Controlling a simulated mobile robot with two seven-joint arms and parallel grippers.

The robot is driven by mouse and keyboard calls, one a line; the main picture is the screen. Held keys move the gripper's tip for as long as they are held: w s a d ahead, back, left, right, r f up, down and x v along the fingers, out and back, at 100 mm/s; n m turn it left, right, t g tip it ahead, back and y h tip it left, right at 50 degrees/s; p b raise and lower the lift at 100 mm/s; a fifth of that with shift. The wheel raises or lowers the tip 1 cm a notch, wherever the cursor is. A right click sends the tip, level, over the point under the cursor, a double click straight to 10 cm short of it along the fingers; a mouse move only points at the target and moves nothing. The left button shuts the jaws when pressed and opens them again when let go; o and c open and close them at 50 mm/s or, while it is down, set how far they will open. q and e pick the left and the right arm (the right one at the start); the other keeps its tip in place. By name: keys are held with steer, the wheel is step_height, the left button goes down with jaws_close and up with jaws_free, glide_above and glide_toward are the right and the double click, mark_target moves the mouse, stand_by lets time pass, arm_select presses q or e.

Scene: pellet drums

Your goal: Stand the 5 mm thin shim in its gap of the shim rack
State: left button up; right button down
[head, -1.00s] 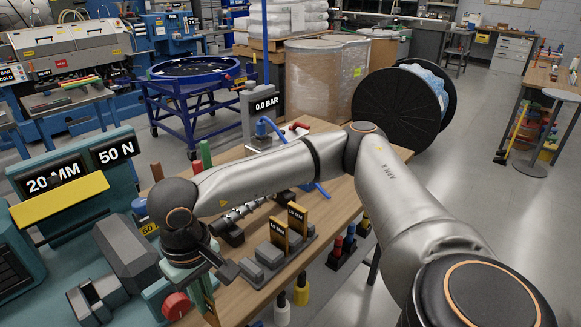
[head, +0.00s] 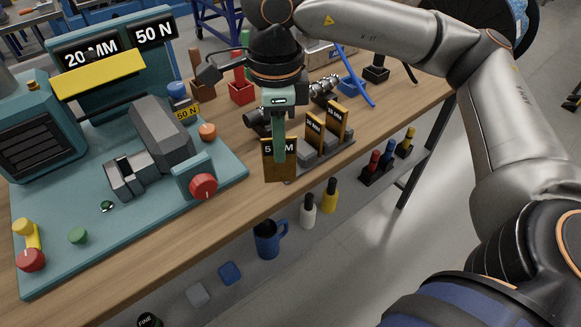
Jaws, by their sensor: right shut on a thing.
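My right gripper (head: 279,154) is shut on the 5 mm thin shim (head: 270,172), a dark plate with a gold-brown border and a partly covered white label. The shim hangs upright below the green finger. It is at the near left end of the shim rack (head: 342,146), in front of it in the picture. I cannot tell whether it touches the rack. Two other labelled shims, one nearer (head: 314,130) and one farther (head: 336,118), stand in the rack among grey blocks. The rack's left end is hidden behind the held shim. My left gripper is not in view.
A teal test machine (head: 110,210) with a red knob (head: 203,186) stands left of the gripper. A red holder (head: 242,92) and a blue holder (head: 352,85) are behind. The wooden table's (head: 225,208) front edge is close to the shim.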

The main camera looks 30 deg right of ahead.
steer(key=m, duration=0.3)
steer(key=d+r+m+b, duration=0.1)
steer(key=m, duration=0.3)
steer(key=s+r+m+b, duration=0.1)
steer(key=m, duration=0.3)
steer(key=shift+d+r, duration=0.15)
steer(key=shift+r, duration=0.1)
steer(key=shift+m, duration=0.3)
steer(key=w+d+f+p, duration=0.1)
steer(key=w+d+f, duration=0.1)
steer(key=w+f, duration=0.1)
steer(key=w+d+f, duration=0.3)
steer(key=w+f, duration=0.1)
steer(key=f, duration=0.1)
steer(key=w+d+f+p, duration=0.1)
steer(key=w+d+f, duration=0.1)
steer(key=w+f, duration=0.2)
steer(key=shift+w+d+f+p, duration=0.1)
steer(key=shift+d+f+p, duration=0.1)
steer(key=shift+d+p, duration=0.15)
steer(key=shift+f, duration=0.2)
